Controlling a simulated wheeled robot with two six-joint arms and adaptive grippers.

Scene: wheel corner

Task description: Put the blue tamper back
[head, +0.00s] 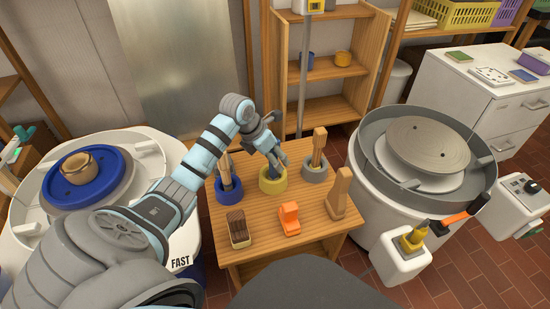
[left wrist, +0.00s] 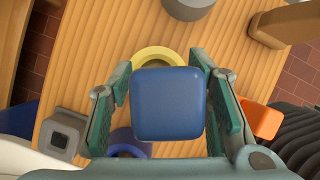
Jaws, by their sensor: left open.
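The blue tamper (left wrist: 169,103) shows from above in the left wrist view as a rounded square blue block. It stands between the fingers of my left gripper (left wrist: 168,110), which is open with a gap on each side of the block. Behind it is the yellow ring holder (left wrist: 165,54); how deep the tamper sits in it is hidden. In the head view my left gripper (head: 277,160) points down over the yellow ring holder (head: 273,184), and the tamper is mostly hidden. My right gripper is not in view.
A blue ring holder (head: 229,195) and a grey ring holder (head: 314,175) flank the yellow one, each with a wooden tool. A brush (head: 238,229), an orange tool (head: 289,220) and a wooden tool (head: 338,193) stand along the front of the wooden table (head: 262,251).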

